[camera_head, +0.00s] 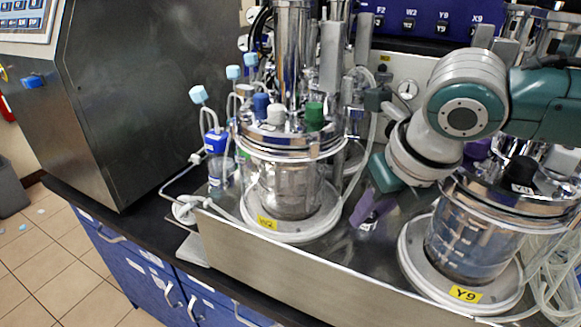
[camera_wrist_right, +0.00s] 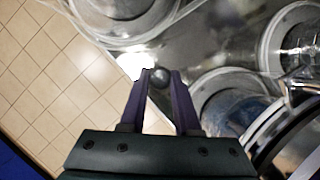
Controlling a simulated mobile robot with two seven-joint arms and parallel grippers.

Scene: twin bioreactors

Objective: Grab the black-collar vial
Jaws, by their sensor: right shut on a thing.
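My right gripper (camera_head: 372,208) reaches down between the two glass vessels, its purple fingers pointing at the metal deck. It is shut on a small vial (camera_head: 368,222), of which only a little shows at the fingertips, near the deck. I cannot tell whether the vial touches the deck. My left gripper is in neither view.
The vessel labelled W2 (camera_head: 290,185) stands left of my right gripper, and the vessel labelled Y9 (camera_head: 470,240) stands to the right. Clear tubes (camera_head: 372,130) hang close by. The deck's front panel (camera_head: 290,275) is below. A blue-capped bottle (camera_head: 216,160) stands farther left.

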